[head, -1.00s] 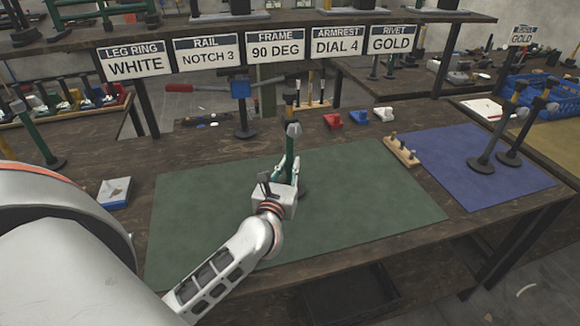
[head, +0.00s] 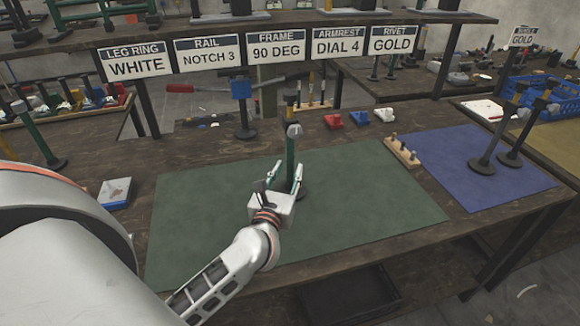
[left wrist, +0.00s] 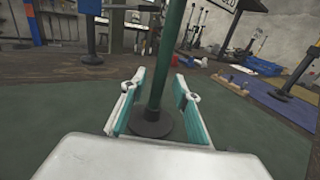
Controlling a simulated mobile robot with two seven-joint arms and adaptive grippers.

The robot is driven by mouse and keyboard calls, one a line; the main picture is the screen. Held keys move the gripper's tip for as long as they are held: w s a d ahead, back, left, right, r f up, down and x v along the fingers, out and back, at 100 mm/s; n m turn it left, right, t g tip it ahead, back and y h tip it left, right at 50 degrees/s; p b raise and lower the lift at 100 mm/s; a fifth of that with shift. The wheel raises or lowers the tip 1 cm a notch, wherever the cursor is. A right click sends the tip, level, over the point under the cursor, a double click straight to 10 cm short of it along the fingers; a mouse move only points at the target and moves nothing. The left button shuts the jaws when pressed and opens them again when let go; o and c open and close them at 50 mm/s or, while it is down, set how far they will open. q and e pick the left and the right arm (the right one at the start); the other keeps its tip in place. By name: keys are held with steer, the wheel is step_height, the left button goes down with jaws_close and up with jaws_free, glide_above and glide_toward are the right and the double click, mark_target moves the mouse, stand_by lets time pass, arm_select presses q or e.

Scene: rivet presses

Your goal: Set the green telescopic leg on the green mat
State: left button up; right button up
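The green telescopic leg (head: 291,158) stands upright on the green mat (head: 360,200), with a grey top and a round black base. In the left wrist view the leg (left wrist: 169,60) rises in front of the gripper and its base rests on the mat (left wrist: 50,130). My left gripper (head: 288,175) is open, with one finger on each side of the leg. In the left wrist view gaps show between both fingers (left wrist: 160,100) and the leg. My right gripper is in neither view.
Another green leg (head: 36,135) stands at the left. A blue mat (head: 490,180) with two dark legs lies at the right, beside a wooden peg block (head: 402,151). A blue-headed post (head: 241,105) stands behind the green mat. Much of the green mat is clear.

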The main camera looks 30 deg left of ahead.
arm_select(q)
steer(key=v, duration=0.8)
steer(key=shift+f+b, duration=0.1)
steer(key=shift+b, duration=0.25)
steer(key=shift+s+d, duration=0.25)
steer(key=shift+s, duration=0.35)
